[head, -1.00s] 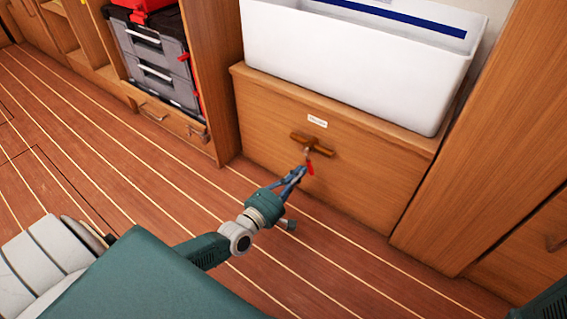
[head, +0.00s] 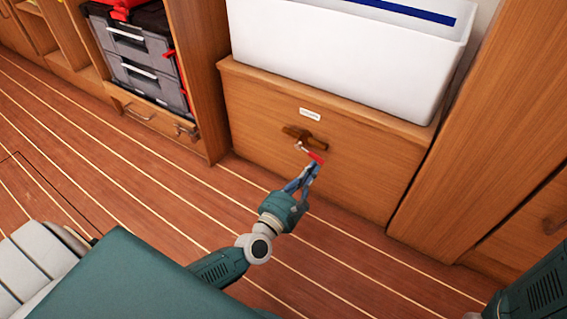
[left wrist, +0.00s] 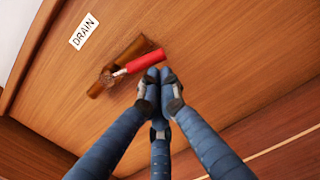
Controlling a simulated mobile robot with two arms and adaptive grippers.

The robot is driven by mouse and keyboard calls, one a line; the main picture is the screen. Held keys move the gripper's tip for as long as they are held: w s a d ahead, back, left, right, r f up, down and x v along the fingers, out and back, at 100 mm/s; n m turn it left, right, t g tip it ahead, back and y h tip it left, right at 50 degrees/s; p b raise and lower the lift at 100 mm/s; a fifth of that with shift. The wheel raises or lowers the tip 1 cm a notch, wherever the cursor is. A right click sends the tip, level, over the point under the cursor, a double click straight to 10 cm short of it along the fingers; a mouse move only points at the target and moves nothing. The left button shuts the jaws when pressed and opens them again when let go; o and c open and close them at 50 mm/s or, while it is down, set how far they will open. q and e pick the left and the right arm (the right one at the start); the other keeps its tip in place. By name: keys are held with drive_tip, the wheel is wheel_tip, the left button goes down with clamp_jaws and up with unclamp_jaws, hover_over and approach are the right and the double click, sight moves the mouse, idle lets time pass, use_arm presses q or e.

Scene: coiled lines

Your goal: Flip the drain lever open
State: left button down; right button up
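The drain lever has a red handle (head: 316,157) on a short metal stem, mounted on a brown pipe fitting (head: 303,137) on the wooden cabinet front. In the left wrist view the red handle (left wrist: 147,63) points right, at a small angle to the pipe fitting (left wrist: 136,52). A white label (left wrist: 85,30) reading DRAIN is above it. My left gripper (head: 314,168) is just below the handle. In the left wrist view its blue fingertips (left wrist: 159,76) are together, at or very near the handle's underside, not around it. My right gripper is out of view.
A large white bin (head: 345,65) rests on top of the cabinet (head: 250,115). Grey tool cases (head: 150,75) stand in a shelf at left. A tall wooden panel (head: 470,130) is at right. The striped floor (head: 120,180) is clear.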

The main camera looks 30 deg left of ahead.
use_arm(q)
drive_tip(key=shift+d+r+n, duration=0.2)
drive_tip(key=shift+r+n, duration=0.2)
drive_tip(key=shift+n, duration=0.3)
drive_tip(key=shift+d+r+n, duration=0.2)
drive_tip(key=shift+r+n, duration=0.15)
drive_tip(key=shift+n, duration=0.35)
drive_tip(key=shift+s, duration=0.1)
drive_tip(key=s, duration=1.2)
drive_tip(key=shift+a+f, duration=0.25)
drive_tip(key=shift+a, duration=0.15)
